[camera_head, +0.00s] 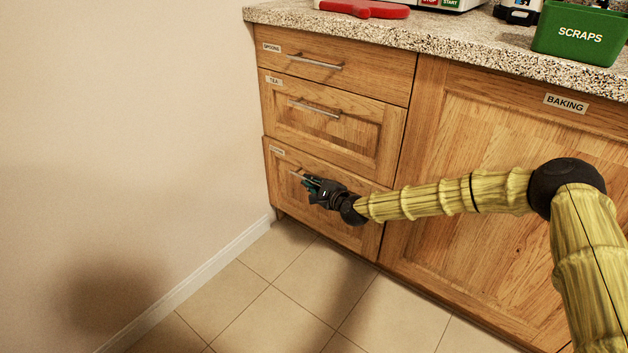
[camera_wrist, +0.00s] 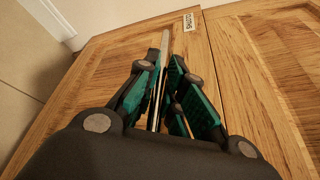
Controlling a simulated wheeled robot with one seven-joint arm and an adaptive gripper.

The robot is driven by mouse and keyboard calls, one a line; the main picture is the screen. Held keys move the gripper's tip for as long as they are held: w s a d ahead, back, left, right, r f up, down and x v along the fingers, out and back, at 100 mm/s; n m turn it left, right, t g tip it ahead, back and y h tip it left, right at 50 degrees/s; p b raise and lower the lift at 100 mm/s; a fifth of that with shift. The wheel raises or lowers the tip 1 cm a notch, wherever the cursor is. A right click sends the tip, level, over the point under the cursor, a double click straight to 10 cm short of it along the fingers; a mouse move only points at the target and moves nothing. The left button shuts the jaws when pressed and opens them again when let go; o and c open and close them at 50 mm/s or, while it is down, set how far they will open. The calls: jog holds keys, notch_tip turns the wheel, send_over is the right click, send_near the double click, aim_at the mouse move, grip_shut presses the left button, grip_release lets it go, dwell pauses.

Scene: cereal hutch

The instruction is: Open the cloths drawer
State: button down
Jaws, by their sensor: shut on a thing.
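The cloths drawer (camera_head: 345,213) is the lowest of three wooden drawers at the left of the cabinet. Its small label reads as cloths in the wrist view (camera_wrist: 189,22). Its front stands slightly proud of the drawer above along the left edge; how far is hard to tell. Its metal bar handle (camera_wrist: 165,45) runs between my fingers. My gripper (camera_head: 309,185) is at the drawer's handle, shut on it, and covers much of the handle in the head view.
The tea drawer (camera_head: 335,125) and spoons drawer (camera_head: 350,70) above look shut. The baking door (camera_head: 500,190) is to the right. A wall (camera_head: 130,130) rises close on the left. Tiled floor (camera_head: 290,300) in front is clear. A green scraps bin (camera_head: 580,35) stands on the speckled counter.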

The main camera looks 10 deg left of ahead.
jog(key=s+a+p, duration=0.2)
jog(key=s+a, duration=0.2)
jog(key=s, duration=0.5)
jog(key=s+a+p, duration=0.3)
jog(key=s+a, duration=0.1)
jog(key=s, duration=0.5)
jog(key=s+a+p, duration=0.3)
jog(key=s+a, duration=0.2)
jog(key=s, duration=0.5)
jog(key=c, duration=1.8)
grip_release()
jog(key=v, duration=1.2)
